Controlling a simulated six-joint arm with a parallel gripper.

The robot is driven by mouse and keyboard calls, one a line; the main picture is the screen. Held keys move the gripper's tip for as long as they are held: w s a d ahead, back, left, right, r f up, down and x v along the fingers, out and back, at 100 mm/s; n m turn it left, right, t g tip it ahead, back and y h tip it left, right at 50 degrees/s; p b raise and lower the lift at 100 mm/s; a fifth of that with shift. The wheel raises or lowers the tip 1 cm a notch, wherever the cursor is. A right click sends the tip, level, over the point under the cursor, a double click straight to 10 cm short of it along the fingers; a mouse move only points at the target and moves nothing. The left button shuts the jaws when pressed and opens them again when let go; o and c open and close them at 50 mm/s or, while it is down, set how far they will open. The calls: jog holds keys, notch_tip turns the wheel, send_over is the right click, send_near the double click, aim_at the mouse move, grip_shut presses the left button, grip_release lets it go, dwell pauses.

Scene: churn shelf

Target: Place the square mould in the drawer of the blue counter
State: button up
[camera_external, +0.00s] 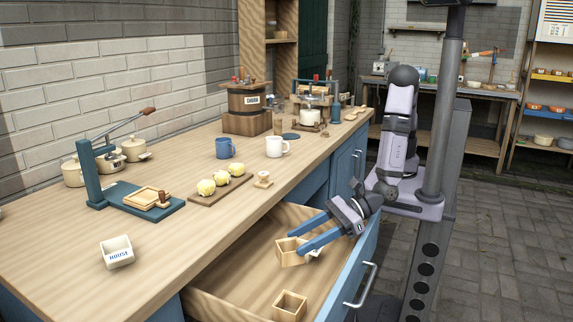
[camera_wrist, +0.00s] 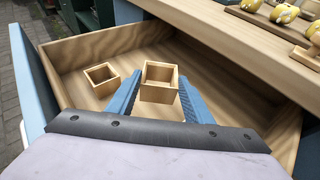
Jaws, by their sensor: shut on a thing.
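A square wooden mould (camera_external: 287,253) is between the blue fingers of my gripper (camera_external: 312,236), inside the open drawer's space. It also shows in the wrist view (camera_wrist: 159,82), with both fingers of my gripper (camera_wrist: 157,94) shut on its sides. It looks upright, its open top facing up. Whether it touches the drawer floor I cannot tell. The drawer (camera_external: 238,270) of the blue counter (camera_external: 310,208) is pulled out; its bare floor shows in the wrist view (camera_wrist: 120,112). A second square wooden mould (camera_external: 289,305) stands in the drawer, apart from the held one; it is also in the wrist view (camera_wrist: 102,79).
The worktop holds a white box (camera_external: 117,252), a blue press (camera_external: 110,185), a board with yellow butter pats (camera_external: 220,186), a stamp (camera_external: 263,180), a blue mug (camera_external: 225,148) and a white mug (camera_external: 276,146). The worktop edge borders the drawer. Drawer floor around the moulds is clear.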

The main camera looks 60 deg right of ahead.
jog(key=shift+f+b, duration=0.35)
jog(key=shift+b, duration=0.05)
jog(key=shift+f+b, duration=0.25)
jog(key=shift+b, duration=0.1)
jog(key=o, duration=1)
jog(key=v, duration=0.4)
jog(key=r+p+v, duration=0.1)
jog(key=v, duration=0.3)
jog(key=shift+w+a, duration=0.15)
